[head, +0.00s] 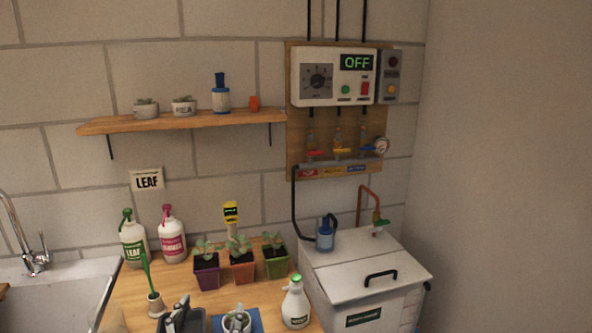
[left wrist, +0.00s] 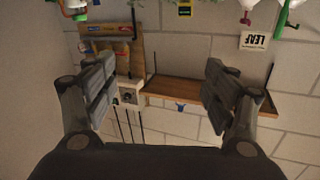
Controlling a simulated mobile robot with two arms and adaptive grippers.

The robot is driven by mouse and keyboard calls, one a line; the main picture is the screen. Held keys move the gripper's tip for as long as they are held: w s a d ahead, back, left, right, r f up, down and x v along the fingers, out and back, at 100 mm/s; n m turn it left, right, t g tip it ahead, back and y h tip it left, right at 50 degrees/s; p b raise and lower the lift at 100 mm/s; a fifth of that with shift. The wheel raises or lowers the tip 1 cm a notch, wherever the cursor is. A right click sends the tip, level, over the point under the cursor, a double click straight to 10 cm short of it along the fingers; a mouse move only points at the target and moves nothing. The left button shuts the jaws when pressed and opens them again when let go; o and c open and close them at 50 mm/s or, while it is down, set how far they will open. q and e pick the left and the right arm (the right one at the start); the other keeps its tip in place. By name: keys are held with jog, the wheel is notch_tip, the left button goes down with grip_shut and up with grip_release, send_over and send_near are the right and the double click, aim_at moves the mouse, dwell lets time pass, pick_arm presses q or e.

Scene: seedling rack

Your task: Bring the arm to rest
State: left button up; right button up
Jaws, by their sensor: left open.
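My left gripper (head: 178,312) shows at the bottom edge of the head view, low over the wooden bench and partly cut off. In the left wrist view its two dark fingers stand wide apart, with a clear gap (left wrist: 162,80) and nothing between them. That view is upside down and faces the wall, with the shelf (left wrist: 180,92) and control panel (left wrist: 129,95) beyond the fingers. My right gripper is not in view.
A potted plant (head: 237,323) on a blue mat and a white spray bottle (head: 296,303) stand right of the gripper. Three potted seedlings (head: 241,267) stand behind. A green tool in a holder (head: 155,304) is close on the left. A lidded white box (head: 350,262) stands right.

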pick_arm(q)
jog(key=s+a+f+n+g+y, duration=0.1)
jog(key=s+a+f+g, duration=0.15)
jog(key=f, duration=0.25)
jog(key=s+a+f+g+y, duration=0.1)
jog(key=s+a+f+g, duration=0.1)
jog(key=s+f+g, duration=0.3)
jog(key=s+f+m+g+h, duration=0.1)
jog(key=s+f+g, duration=0.3)
jog(key=s+f, duration=0.45)
jog(key=s+f+g, duration=0.3)
jog(key=s+f, duration=0.2)
jog(key=s, duration=0.6)
notch_tip(320, 180, down, 26)
jog(key=s+g, duration=0.2)
jog(key=s+a+f, duration=0.2)
jog(key=s+f, duration=1.4)
jog(key=shift+s+a+f+g, duration=0.2)
jog(key=shift+s+a+g, duration=0.15)
